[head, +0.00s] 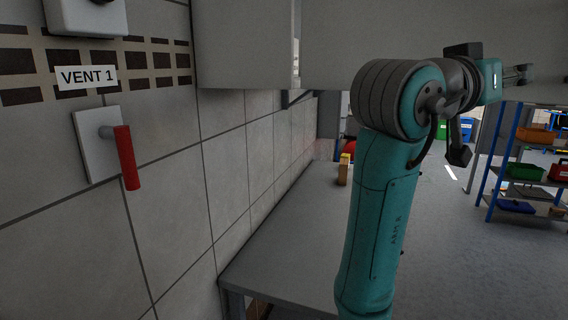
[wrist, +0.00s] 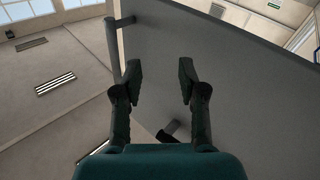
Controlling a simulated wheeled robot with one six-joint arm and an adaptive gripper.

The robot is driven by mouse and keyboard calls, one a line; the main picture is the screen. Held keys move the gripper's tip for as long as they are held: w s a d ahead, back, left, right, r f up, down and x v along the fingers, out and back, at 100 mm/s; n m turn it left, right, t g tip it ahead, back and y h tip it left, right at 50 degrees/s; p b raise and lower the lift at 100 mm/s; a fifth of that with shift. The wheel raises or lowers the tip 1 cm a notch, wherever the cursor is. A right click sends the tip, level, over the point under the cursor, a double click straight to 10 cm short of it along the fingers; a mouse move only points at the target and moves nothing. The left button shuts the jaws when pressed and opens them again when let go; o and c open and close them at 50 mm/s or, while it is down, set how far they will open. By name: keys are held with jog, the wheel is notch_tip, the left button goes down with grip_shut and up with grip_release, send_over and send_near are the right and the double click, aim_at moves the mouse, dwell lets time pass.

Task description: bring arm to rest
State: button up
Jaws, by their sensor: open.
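My arm rises through the right half of the head view, teal with a grey elbow, and bends over to the right at the top. My gripper (head: 523,74) is at its far end, high up and small in that view. In the wrist view my gripper (wrist: 160,82) has its two dark fingers well apart, with nothing between them. Behind the fingers is a large grey panel (wrist: 225,75); I cannot tell its distance from the fingertips.
A red-handled lever (head: 126,157) hangs on the tiled wall under the VENT 1 label (head: 86,77). A grey bench (head: 285,225) runs along the wall. Grey cabinets (head: 245,45) overhang it. A shelf rack (head: 515,170) with coloured bins stands at right.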

jog(key=w+a+f+n+t+y, duration=0.1)
jog(key=w+a+f+n+t, duration=0.15)
jog(key=f, duration=0.55)
jog(key=w+a+f+n+t+y, duration=0.1)
jog(key=w+f+n+t+y, duration=0.2)
jog(key=f, duration=0.6)
jog(key=w+a+f+n+t, duration=0.1)
jog(key=w+f+n+t, duration=0.25)
jog(key=f, duration=0.45)
jog(key=s+a+f+n+y, duration=0.2)
jog(key=f+y, duration=0.1)
jog(key=f, duration=0.4)
jog(key=s+a+f+n+t+y, duration=0.1)
jog(key=s+a+f+n+y, duration=0.1)
jog(key=f, duration=0.6)
jog(key=s+a+f+n+y, duration=0.2)
jog(key=f+y, duration=0.1)
jog(key=f, duration=0.4)
jog(key=s+a+f+y, duration=0.2)
jog(key=s+f, duration=0.6)
jog(key=s, duration=0.1)
jog(key=s+a+f+y, duration=0.3)
jog(key=s+f, duration=0.4)
jog(key=s, duration=0.3)
jog(key=s+a+m+g+y, duration=0.1)
jog(key=s+m+g, duration=0.1)
jog(key=s, duration=2.1)
jog(key=shift+r+m, duration=0.15)
jog(key=shift+m, duration=0.45)
